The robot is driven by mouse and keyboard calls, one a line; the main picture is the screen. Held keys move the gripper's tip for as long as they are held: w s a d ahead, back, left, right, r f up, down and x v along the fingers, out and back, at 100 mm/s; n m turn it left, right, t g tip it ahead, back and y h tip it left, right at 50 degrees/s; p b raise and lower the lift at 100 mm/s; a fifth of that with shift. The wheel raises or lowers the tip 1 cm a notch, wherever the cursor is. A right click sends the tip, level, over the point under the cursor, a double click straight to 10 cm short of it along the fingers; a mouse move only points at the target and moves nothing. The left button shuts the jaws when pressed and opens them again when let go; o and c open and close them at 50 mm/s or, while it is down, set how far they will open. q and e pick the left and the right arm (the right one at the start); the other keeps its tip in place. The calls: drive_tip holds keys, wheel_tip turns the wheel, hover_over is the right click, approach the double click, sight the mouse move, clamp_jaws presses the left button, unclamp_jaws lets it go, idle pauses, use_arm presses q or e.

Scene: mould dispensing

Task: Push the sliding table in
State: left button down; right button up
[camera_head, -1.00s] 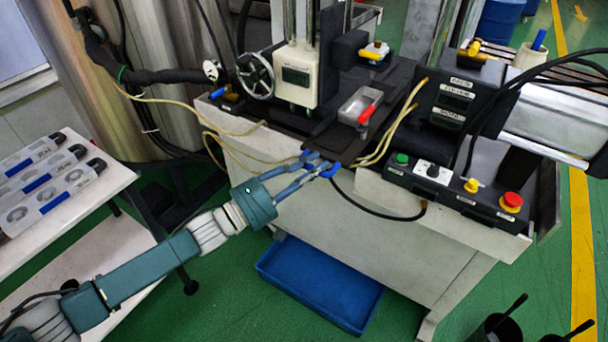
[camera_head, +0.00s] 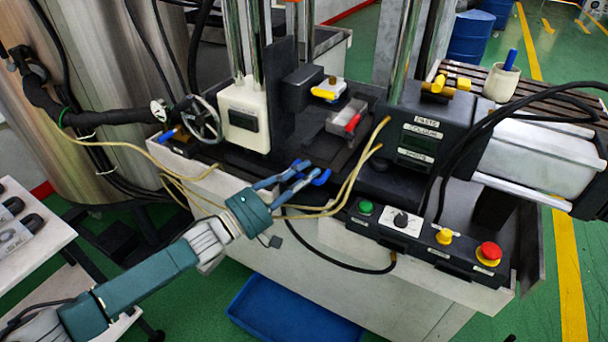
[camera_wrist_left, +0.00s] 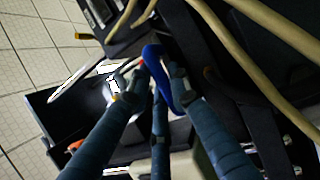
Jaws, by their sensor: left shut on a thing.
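The sliding table (camera_head: 326,151) is a dark plate on the machine's bench, carrying a grey mould (camera_head: 341,118) with a red handle (camera_head: 353,123). A blue handle (camera_head: 321,177) is at its front edge. My left gripper (camera_head: 307,173) reaches in from the left and is shut on this blue handle. In the left wrist view the blue handle (camera_wrist_left: 154,63) lies between the fingers of the gripper (camera_wrist_left: 152,85). The fingers hide part of the handle. My right gripper is not in view.
Beige hoses (camera_head: 352,185) loop close to the right of my gripper. A control box (camera_head: 424,235) with buttons stands to their right. A handwheel (camera_head: 203,119) is at left. A blue tray (camera_head: 290,316) lies on the floor below the bench.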

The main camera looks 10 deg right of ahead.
use_arm(q)
drive_tip(key=shift+w+a+r, duration=0.1)
drive_tip(key=shift+w+r, duration=0.1)
drive_tip(key=shift+r, duration=0.05)
drive_tip(key=c, duration=1.7)
unclamp_jaws()
drive_tip(key=shift+o, duration=0.7)
drive_tip(key=shift+w+d+f, duration=0.15)
drive_tip(key=shift+d+f, duration=0.05)
drive_tip(key=shift+f, duration=0.05)
drive_tip(key=v, duration=1.2)
